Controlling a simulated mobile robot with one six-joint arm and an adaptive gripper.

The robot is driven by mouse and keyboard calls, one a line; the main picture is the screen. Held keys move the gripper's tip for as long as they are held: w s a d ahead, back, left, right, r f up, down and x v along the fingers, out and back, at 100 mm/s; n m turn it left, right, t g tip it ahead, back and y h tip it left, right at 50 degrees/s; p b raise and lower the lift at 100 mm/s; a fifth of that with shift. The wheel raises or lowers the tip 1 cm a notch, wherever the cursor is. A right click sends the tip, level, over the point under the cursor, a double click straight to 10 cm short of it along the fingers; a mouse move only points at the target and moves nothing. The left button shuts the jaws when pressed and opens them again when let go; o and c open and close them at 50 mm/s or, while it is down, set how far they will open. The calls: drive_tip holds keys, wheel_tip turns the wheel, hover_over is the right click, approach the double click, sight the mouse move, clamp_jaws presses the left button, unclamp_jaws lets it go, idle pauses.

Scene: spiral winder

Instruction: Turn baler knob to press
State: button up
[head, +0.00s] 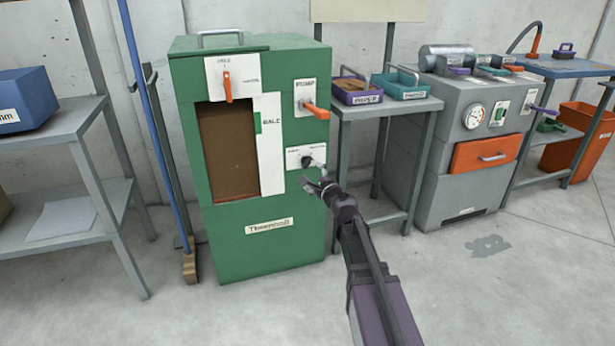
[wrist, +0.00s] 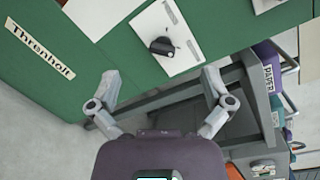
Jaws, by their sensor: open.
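The green baler (head: 275,250) stands upright against the wall. Its black knob (head: 307,161) sits on a small white plate (head: 293,156) at the lower right of its front. In the wrist view the knob (wrist: 162,46) shows on its white plate (wrist: 180,22), ahead of my gripper and between the lines of its fingers. My gripper (head: 318,185) is open and empty, just below and right of the knob in the head view. Both spread fingers show in the wrist view (wrist: 160,82), apart from the knob. The small lettering on the plate is too blurred to read.
Orange levers (head: 316,110) and (head: 227,86) sit higher on the baler. A grey table (head: 385,108) with a purple tray (head: 357,93) and a teal tray (head: 400,87) stands close on the right. A blue-handled broom (head: 150,120) leans at the left.

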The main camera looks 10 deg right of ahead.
sight(308, 164)
drive_tip(key=d+f+m+b, duration=0.1)
drive_tip(key=w+d+f+m+h+b, duration=0.1)
drive_tip(key=w+d+f+m+t+b, duration=0.1)
drive_tip(key=f+m, duration=0.1)
drive_tip(key=shift+h+b, duration=0.4)
drive_tip(key=shift+w, duration=0.1)
drive_tip(key=w, duration=0.4)
drive_tip(key=w+a, duration=0.1)
drive_tip(key=w, duration=0.4)
drive_tip(key=w+a, duration=0.1)
drive_tip(key=w, duration=0.3)
drive_tip(key=shift+w+a, duration=0.15)
drive_tip(key=shift+w, duration=0.05)
drive_tip(key=c, duration=1.1)
